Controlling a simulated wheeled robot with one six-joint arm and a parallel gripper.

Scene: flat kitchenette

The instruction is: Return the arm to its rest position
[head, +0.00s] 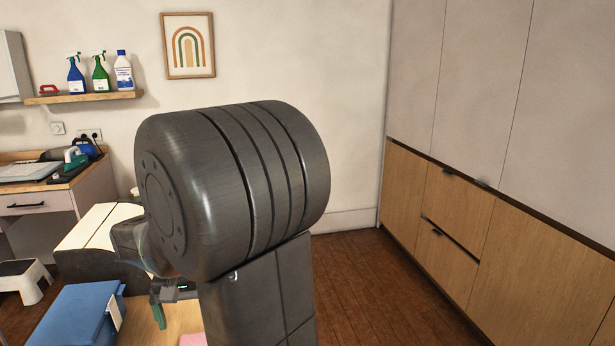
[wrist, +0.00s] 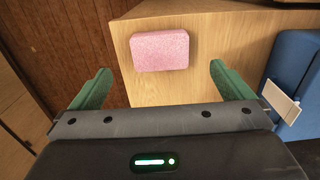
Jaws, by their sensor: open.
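My gripper (wrist: 159,86) is open, with its two green fingers spread wide and nothing between them in the wrist view. Beyond the fingertips, a pink sponge-like block (wrist: 160,50) lies on a light wooden surface (wrist: 205,88), apart from the fingers. In the head view my arm's large dark joint fills the middle and hides much of the scene. One green finger of my gripper (head: 158,312) shows below that joint, above the wooden surface (head: 183,318). A sliver of the pink block (head: 192,340) shows at the bottom edge.
A blue case (head: 75,315) with a pale latch stands left of my arm, and right of the gripper in the wrist view (wrist: 298,75). A white step stool (head: 25,282) is at far left. Wooden cabinets (head: 455,220) line the right. Floor (head: 365,285) before them is clear.

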